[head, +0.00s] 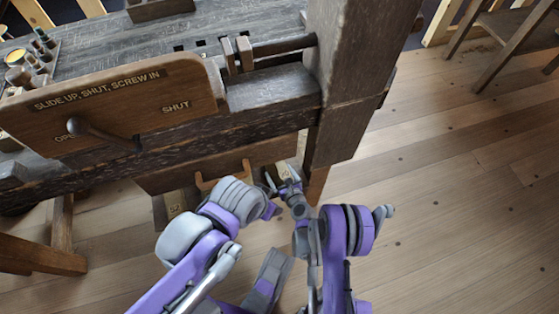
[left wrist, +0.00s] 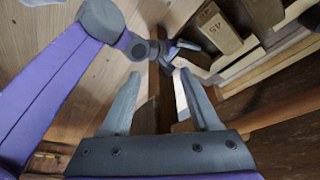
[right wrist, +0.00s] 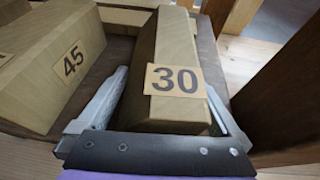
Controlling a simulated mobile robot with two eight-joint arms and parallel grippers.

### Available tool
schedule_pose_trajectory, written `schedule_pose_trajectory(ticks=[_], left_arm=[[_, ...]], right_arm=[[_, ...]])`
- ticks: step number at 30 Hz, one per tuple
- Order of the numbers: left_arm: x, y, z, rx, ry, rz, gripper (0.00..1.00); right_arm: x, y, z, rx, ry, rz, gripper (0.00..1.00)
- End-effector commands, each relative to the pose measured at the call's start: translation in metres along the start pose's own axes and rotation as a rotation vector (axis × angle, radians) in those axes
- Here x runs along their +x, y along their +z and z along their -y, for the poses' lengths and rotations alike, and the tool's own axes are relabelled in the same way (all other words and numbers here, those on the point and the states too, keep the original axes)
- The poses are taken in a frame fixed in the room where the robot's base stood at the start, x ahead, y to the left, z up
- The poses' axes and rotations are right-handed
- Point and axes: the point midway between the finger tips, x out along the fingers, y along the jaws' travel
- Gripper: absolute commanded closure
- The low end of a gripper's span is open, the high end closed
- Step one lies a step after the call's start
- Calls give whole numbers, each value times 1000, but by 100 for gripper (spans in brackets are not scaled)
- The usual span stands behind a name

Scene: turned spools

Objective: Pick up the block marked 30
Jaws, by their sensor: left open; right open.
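The block marked 30 (right wrist: 175,45) is a pale wooden block with chamfered edges in the right wrist view, its number label facing me. My right gripper (right wrist: 165,82) is open, with one finger along each side of the block's near end. A gap to the fingers is hard to judge. In the head view my right gripper (head: 284,182) is low beside the bench leg and partly covers the block there. My left gripper (left wrist: 158,85) is open and empty in the left wrist view, pointing toward the other arm and the tray of blocks.
The block marked 45 (right wrist: 60,60) lies left of block 30, in the same wooden tray. A block marked 52 (head: 175,203) shows further left under the bench. The dark bench leg (head: 345,90) stands close on the right. The floor (head: 450,220) at right is clear.

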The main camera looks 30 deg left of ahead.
Motion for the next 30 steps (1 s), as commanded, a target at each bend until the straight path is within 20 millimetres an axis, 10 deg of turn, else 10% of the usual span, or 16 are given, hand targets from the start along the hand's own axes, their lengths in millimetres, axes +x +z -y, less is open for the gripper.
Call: schedule_pose_trajectory(ticks=[10, 25, 30], left_arm=[[0, 1, 0, 0, 0, 0, 37], [0, 0, 0, 0, 0, 0, 37], [0, 0, 0, 0, 0, 0, 37]], right_arm=[[1, -3, -5, 0, 1, 0, 2], [1, -3, -4, 0, 1, 0, 92], [1, -2, -4, 0, 0, 0, 92]])
